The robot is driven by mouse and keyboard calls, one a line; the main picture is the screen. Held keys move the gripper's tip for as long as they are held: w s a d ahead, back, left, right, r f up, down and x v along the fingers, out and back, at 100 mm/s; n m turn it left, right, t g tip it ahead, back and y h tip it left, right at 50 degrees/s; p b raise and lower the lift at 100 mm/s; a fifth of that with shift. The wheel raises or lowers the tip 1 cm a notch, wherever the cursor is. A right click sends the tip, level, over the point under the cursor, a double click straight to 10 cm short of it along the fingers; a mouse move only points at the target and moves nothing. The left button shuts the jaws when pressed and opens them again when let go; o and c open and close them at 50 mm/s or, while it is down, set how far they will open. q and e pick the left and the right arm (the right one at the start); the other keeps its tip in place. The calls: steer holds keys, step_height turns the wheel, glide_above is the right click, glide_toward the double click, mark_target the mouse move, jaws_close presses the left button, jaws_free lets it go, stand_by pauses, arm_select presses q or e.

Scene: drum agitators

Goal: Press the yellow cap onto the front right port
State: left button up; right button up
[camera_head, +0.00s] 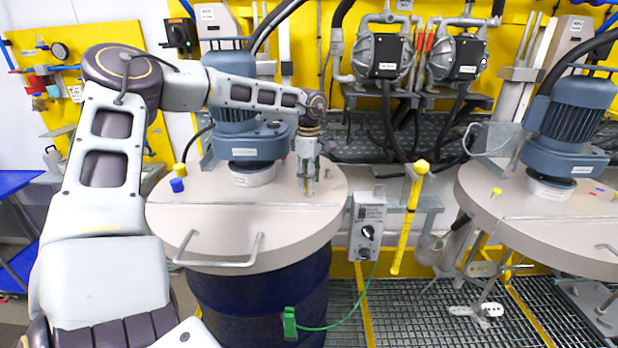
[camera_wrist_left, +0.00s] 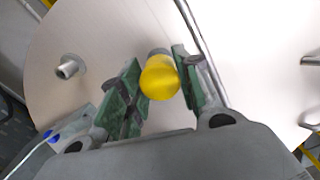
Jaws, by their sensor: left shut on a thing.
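My left gripper (camera_head: 308,185) points down over the right part of the left drum's beige lid (camera_head: 240,222). In the left wrist view the left gripper (camera_wrist_left: 158,88) is shut on the yellow cap (camera_wrist_left: 160,80), which sits between its green finger pads. A grey cylindrical piece (camera_wrist_left: 157,52) shows just behind the cap; I cannot tell whether the cap touches it. The held cap is not distinguishable in the head view. A bare metal port (camera_wrist_left: 68,67) stands on the lid to the left in the wrist view. My right gripper is not in view.
Another yellow cap (camera_head: 180,170) and a blue cap (camera_head: 177,185) are at the lid's left. The blue agitator motor (camera_head: 238,118) stands behind. A lid handle (camera_head: 218,258) crosses the front. A control box (camera_head: 367,228) and yellow bar (camera_head: 409,218) stand right of the drum.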

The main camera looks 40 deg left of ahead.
arm_select(q)
steer(key=shift+f+b, duration=0.8)
steer(key=shift+f, duration=0.35)
stand_by(1.1)
steer(key=shift+s+f, duration=0.15)
steer(key=shift+f, duration=0.2)
steer(key=shift+c, duration=0.6)
steer(key=o, duration=0.9)
steer(key=shift+o, duration=0.2)
steer(key=shift+r, duration=0.15)
steer(key=shift+r+p, duration=0.85)
steer(key=shift+r, duration=1.2)
